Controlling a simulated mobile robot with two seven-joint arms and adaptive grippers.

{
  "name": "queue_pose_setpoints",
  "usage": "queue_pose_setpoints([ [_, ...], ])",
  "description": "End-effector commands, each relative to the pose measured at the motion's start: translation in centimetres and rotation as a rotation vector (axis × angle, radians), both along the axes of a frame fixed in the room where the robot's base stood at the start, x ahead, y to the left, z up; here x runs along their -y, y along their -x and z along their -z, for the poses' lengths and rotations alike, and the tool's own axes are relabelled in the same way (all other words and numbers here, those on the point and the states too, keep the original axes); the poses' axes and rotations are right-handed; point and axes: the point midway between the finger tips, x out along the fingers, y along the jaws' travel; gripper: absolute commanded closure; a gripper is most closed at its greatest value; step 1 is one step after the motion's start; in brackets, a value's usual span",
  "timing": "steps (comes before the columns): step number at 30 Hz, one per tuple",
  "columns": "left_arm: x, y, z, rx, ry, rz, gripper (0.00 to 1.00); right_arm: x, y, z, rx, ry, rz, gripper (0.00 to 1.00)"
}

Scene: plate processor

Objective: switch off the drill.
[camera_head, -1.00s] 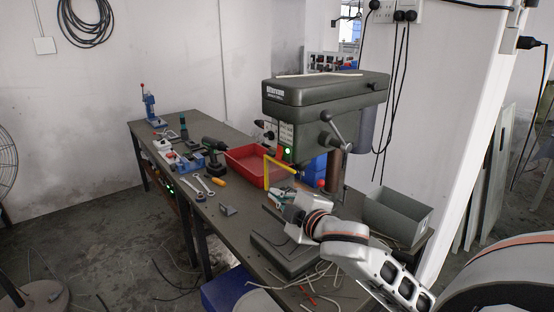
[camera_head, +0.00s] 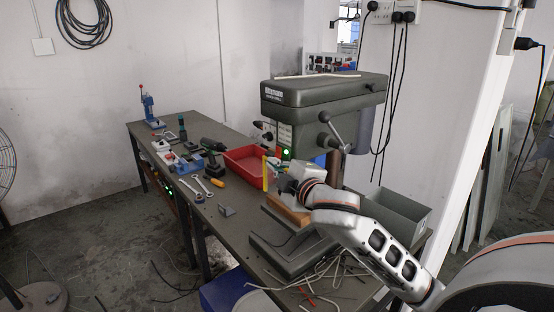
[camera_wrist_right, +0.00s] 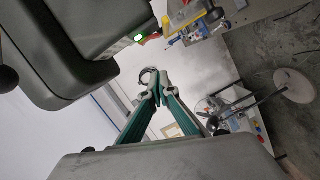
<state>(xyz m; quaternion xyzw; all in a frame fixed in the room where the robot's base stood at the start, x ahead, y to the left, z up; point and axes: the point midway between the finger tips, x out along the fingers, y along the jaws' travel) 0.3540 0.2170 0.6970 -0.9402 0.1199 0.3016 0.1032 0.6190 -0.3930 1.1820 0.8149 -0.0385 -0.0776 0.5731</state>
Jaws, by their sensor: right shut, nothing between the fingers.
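The grey-green drill press (camera_head: 325,95) stands on the near end of the workbench. A round green light (camera_head: 286,152) glows on the front of its head, with a small red part (camera_head: 278,153) beside it. The press head (camera_wrist_right: 100,45) fills the upper left of the right wrist view, where the green light (camera_wrist_right: 139,37) also shows on its edge. My right gripper (camera_head: 277,180) is in front of the press, below the green light. In the wrist view its fingertips (camera_wrist_right: 151,78) are together and hold nothing, apart from the press head. My left gripper is out of view.
A yellow upright part (camera_head: 265,173) stands close to my right gripper. A red tray (camera_head: 246,162), a cordless drill (camera_head: 212,148) and wrenches lie farther back on the bench (camera_head: 245,225). A wooden block (camera_head: 287,212) sits on the press base. A grey bin (camera_head: 398,215) is at right.

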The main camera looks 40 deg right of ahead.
Motion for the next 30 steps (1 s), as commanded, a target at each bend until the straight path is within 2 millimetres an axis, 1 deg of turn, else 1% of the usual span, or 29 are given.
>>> queue_pose_setpoints([
  [1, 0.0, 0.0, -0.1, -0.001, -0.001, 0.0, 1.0, 0.2, -1.1, 0.0, 0.0, 0.0, 0.002, 1.0],
  [3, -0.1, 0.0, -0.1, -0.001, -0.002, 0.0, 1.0, 0.4, -2.4, 0.1, 0.001, -0.002, 0.002, 1.0],
  [7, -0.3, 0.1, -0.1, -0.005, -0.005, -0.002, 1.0, 0.8, -4.9, 0.3, 0.0, -0.001, 0.001, 1.0],
  [9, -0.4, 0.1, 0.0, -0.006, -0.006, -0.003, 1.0, 1.2, -5.8, 0.6, -0.002, 0.001, 0.002, 1.0],
  [12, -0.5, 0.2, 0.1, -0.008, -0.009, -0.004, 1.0, 2.8, -5.7, 1.3, -0.004, 0.003, 0.003, 1.0],
  [18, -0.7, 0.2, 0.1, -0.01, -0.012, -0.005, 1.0, 4.4, -5.8, 1.8, -0.002, 0.0, 0.002, 1.0],
  [30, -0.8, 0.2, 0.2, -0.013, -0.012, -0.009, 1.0, 4.6, -5.8, 1.9, -0.001, -0.001, 0.0, 1.0],
])
